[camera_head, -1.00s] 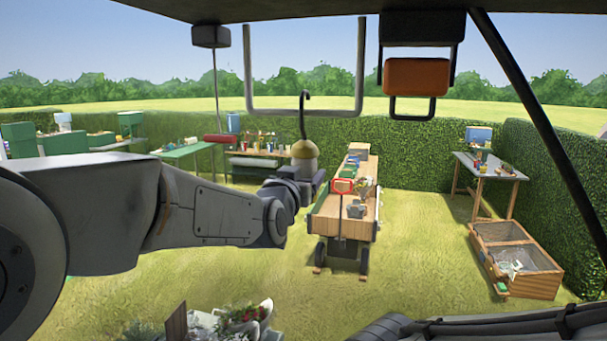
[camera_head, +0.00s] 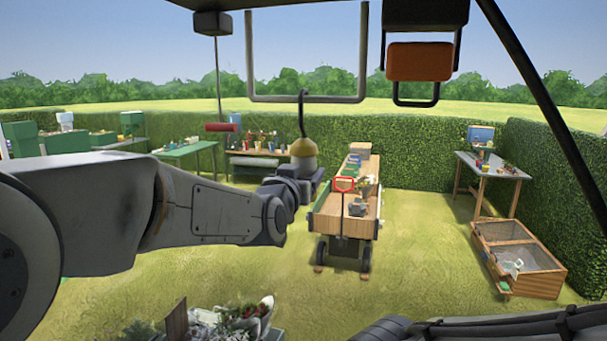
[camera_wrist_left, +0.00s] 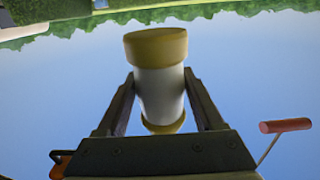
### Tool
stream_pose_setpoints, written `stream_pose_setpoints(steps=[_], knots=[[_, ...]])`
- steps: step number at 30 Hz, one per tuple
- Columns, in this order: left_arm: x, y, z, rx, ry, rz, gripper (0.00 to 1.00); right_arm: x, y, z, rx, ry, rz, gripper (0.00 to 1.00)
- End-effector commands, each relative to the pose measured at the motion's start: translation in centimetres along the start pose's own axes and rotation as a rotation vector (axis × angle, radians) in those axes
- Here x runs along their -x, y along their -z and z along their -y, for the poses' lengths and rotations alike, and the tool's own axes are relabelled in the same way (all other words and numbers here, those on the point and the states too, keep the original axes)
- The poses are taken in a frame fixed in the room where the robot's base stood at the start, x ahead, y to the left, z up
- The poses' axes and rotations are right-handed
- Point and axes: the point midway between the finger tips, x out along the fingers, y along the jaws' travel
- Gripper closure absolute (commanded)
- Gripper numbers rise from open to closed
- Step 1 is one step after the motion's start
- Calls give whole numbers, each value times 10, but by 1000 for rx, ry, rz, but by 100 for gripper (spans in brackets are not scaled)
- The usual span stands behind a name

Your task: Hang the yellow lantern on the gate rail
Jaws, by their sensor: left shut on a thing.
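The yellow lantern (camera_head: 304,148) has a pale body and a tall dark hook on top. My left gripper (camera_head: 306,178) is shut on its body and holds it upright in the air. In the left wrist view the lantern (camera_wrist_left: 160,85) sits between the two fingers, showing yellow ends and a whitish middle. A grey U-shaped bar (camera_head: 306,98) hangs ahead and seems to be the gate rail. The hook's top overlaps this bar in the head view; I cannot tell whether they touch. My right gripper is out of view.
A red handle (camera_head: 221,127) on a rod hangs left of the bar, and an orange box (camera_head: 420,61) hangs right. A wooden cart (camera_head: 325,222) stands beyond the lantern. Tables line the hedge, and a wooden crate (camera_head: 537,284) lies at the right. Open grass surrounds the cart.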

Motion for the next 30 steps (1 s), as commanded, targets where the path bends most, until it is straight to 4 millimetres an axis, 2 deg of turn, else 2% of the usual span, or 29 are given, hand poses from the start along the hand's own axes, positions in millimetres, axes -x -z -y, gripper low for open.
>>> stream_pose_setpoints(steps=[30], knots=[[0, -7, 0, 0, 0, 2, 80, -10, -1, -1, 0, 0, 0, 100]])
